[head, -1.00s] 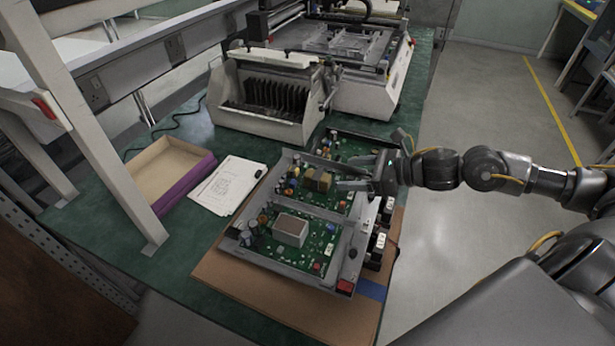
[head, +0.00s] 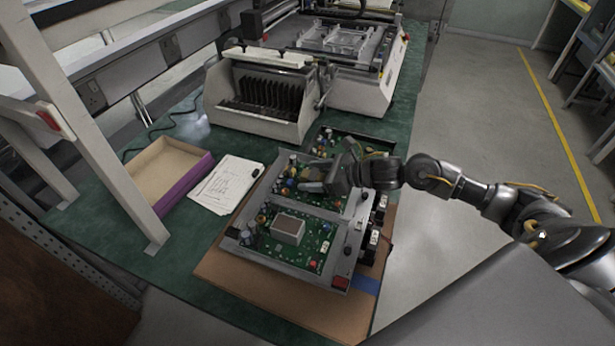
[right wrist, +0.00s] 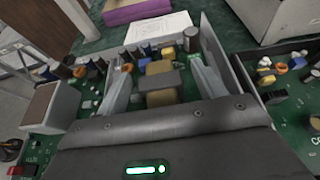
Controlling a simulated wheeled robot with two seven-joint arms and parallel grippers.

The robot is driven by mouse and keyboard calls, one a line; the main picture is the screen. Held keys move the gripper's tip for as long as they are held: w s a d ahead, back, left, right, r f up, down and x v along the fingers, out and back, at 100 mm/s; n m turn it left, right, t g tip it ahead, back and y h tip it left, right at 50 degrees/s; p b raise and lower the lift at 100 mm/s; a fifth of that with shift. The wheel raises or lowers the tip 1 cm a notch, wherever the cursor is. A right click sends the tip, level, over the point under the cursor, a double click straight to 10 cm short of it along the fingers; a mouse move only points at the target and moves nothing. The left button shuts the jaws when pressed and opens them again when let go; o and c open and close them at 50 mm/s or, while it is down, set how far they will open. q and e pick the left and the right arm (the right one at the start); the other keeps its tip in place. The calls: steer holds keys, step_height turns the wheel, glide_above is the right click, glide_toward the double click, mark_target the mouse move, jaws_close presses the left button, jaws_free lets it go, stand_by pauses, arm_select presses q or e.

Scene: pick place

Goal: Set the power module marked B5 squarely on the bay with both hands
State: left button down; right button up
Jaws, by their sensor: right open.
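A grey open chassis (head: 347,250) holds green circuit boards side by side. A grey block with a brown top (head: 288,230) stands on the nearer board (head: 305,255); it also shows in the right wrist view (right wrist: 48,105). I cannot read a B5 mark, nor tell which part is the module or the bay. My right gripper (head: 314,180) is low over the middle board, its fingers partly hidden by its own body. In the right wrist view the gripper (right wrist: 162,82) is open, its fingers either side of a tan and yellow component (right wrist: 160,82). My left gripper is out of view.
The chassis lies on a brown mat (head: 235,285) on the green bench. A cardboard tray with a purple side (head: 190,185) and papers (head: 225,187) lie to the left. A white machine with black slots (head: 262,115) stands behind. Another green board (head: 350,145) lies beyond.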

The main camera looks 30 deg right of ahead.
steer(key=shift+w+a+f, duration=0.15)
steer(key=shift+w+a, duration=0.05)
steer(key=shift+c, duration=0.4)
jaws_close()
